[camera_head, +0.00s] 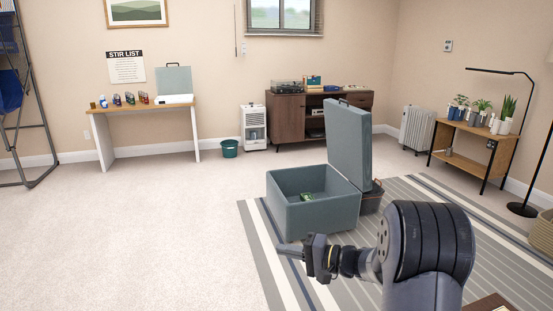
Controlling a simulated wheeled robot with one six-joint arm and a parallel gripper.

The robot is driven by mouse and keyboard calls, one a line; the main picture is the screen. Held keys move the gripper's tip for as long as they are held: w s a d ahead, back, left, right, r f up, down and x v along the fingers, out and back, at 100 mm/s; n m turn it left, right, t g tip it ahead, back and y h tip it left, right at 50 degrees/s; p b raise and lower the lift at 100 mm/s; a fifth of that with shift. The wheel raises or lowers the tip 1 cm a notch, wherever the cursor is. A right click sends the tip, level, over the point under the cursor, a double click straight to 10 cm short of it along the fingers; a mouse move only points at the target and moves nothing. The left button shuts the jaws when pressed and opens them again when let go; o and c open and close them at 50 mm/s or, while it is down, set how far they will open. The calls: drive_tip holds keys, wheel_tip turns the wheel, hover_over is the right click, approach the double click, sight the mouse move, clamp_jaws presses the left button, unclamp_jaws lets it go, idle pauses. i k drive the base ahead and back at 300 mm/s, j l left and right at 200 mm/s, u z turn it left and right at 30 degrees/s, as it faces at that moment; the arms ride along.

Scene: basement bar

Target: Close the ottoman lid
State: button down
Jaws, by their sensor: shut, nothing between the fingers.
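The grey-green ottoman (312,213) stands on the striped rug near the middle of the view. Its lid (349,143) is open, standing upright along the right side of the box. A small green item (305,196) lies inside; the rest of the inside is partly hidden by the front wall. My gripper (280,249) is in front of the ottoman at its lower left in the picture, pointing left. It is shut and empty. The picture does not clearly show how far it is from the ottoman's front.
A dark basket (373,198) stands just behind the lid. The striped rug (425,212) lies under the ottoman. A sideboard (289,121), a green bin (230,148) and a plant table (458,164) stand farther back. The carpet at left is clear.

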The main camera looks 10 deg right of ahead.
sight(348, 128)
drive_tip(key=i+j, duration=0.5)
drive_tip(key=j, duration=0.25)
drive_tip(key=i+j+z, duration=0.1)
drive_tip(key=i+j, duration=0.35)
drive_tip(key=j, duration=0.3)
drive_tip(key=i+z, duration=0.25)
drive_tip(key=i, duration=0.15)
drive_tip(key=i+j+z, duration=0.1)
drive_tip(key=i+z, duration=0.15)
drive_tip(key=i, duration=0.2)
drive_tip(key=i+j+z, duration=0.25)
drive_tip(key=i, duration=0.15)
drive_tip(key=i+j+z, duration=0.25)
drive_tip(key=i, duration=0.15)
drive_tip(key=i+l+z, duration=0.3)
drive_tip(key=i+z, duration=1.05)
drive_tip(key=i, duration=0.15)
drive_tip(key=i+u, duration=0.45)
drive_tip(key=i+l+u, duration=0.25)
drive_tip(key=i+u, duration=0.15)
drive_tip(key=i+l+u, duration=0.3)
drive_tip(key=u, duration=0.15)
drive_tip(key=i+l+u, duration=0.75)
drive_tip(key=u, duration=0.2)
drive_tip(key=l, duration=0.1)
